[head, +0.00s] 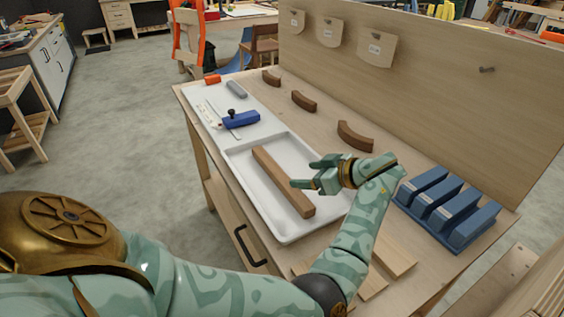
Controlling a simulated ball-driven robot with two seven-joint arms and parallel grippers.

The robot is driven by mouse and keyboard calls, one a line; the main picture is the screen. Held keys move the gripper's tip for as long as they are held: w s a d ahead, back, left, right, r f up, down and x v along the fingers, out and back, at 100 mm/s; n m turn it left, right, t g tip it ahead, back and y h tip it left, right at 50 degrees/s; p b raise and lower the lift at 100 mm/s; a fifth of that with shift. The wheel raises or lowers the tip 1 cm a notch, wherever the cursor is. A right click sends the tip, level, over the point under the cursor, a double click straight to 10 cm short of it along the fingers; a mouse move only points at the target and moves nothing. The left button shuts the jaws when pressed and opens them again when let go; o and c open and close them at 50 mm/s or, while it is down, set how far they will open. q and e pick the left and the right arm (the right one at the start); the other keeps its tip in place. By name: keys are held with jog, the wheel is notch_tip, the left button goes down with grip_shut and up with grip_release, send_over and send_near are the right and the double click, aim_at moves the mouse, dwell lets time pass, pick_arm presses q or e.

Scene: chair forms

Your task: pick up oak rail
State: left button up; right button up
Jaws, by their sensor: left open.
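The oak rail (278,175) is a long brown bar. It lies slantwise in the white tray (262,215) on the bench. My left gripper (303,173) is open and empty, with its fingers pointing left. It is over the tray, just right of the rail's middle. The lower fingertip overlaps the rail's right edge in the picture. I cannot tell how high above the rail the fingers are. My right gripper is not in view.
A blue clamp-like tool (240,120) lies on a white surface beyond the tray. Curved brown pieces (355,137) lie along the back. A blue slotted rack (447,207) stands at right. Pale strips (394,254) lie near the front. An upright board (430,90) closes the back.

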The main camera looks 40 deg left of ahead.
aim_at(281, 174)
pick_arm(q)
jog(key=x, duration=0.3)
jog(key=shift+w+a, duration=0.1)
jog(key=x, duration=0.6)
grip_shut()
